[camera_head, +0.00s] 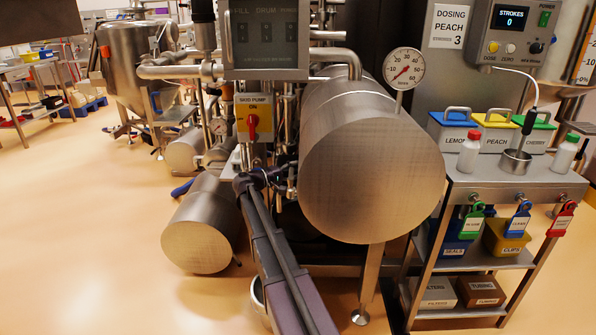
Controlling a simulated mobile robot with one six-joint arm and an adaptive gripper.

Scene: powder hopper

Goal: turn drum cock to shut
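The large steel drum (370,175) lies on its side in the middle, its flat round end facing me. My gripper (268,177), at the end of my dark arm, is among the thin pipes and fittings just left of the drum. Its fingers are small and dark against the pipework, so I cannot tell whether they are open or shut, or touching anything. A small fitting (291,190) sits between my gripper and the drum. I cannot clearly make out the drum cock or its handle position; my gripper and the pipes may hide it.
A yellow skid pump switch (254,118) with a red knob is above my gripper, below a grey panel (266,40). A round gauge (404,68) tops the drum. A smaller steel cylinder (200,235) is at left. A loaded trolley (480,185) stands right. Left floor is mostly open.

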